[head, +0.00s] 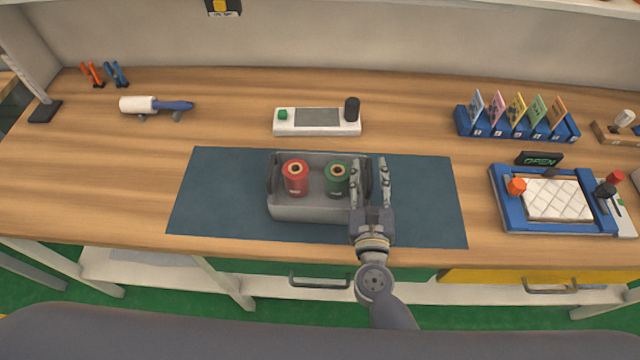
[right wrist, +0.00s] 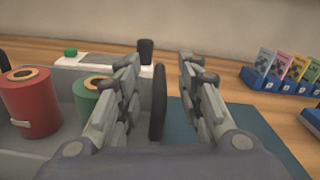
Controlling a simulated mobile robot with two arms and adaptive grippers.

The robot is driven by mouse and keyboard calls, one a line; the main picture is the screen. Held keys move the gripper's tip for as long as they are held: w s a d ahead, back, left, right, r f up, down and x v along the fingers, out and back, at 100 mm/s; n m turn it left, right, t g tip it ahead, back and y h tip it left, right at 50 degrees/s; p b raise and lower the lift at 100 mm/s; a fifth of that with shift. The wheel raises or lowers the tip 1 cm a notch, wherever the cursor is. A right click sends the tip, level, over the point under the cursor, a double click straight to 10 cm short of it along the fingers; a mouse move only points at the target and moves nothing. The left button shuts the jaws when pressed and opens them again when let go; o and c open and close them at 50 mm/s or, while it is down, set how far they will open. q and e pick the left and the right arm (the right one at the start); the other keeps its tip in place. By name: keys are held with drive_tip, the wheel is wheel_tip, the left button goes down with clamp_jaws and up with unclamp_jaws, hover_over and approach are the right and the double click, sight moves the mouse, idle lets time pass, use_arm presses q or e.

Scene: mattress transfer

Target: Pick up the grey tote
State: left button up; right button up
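The grey tote (head: 305,208) sits on the dark blue mat (head: 215,195) near the middle of the bench. It holds a red spool (head: 295,178) and a green spool (head: 337,181). My right gripper (head: 369,162) is at the tote's right end, fingers apart. In the right wrist view, the tote's dark end handle (right wrist: 158,102) stands between the open fingers (right wrist: 160,70), with gaps visible. One finger is on the inner side by the green spool (right wrist: 90,95), the other outside over the mat. The red spool (right wrist: 32,102) shows at the left there. My left gripper is not in view.
A white device (head: 317,121) stands behind the mat. A blue card rack (head: 515,124) and a blue framed fixture (head: 555,200) are at the right. A lint roller (head: 155,105) lies at the left. The mat's left part is bare.

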drive_tip(key=shift+w, duration=0.55)
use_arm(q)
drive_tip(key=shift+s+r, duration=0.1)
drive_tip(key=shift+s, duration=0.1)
use_arm(e)
drive_tip(key=shift+s, duration=0.1)
drive_tip(key=shift+c, duration=1.1)
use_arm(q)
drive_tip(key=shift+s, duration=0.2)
use_arm(e)
clamp_jaws()
drive_tip(key=shift+r, duration=0.1)
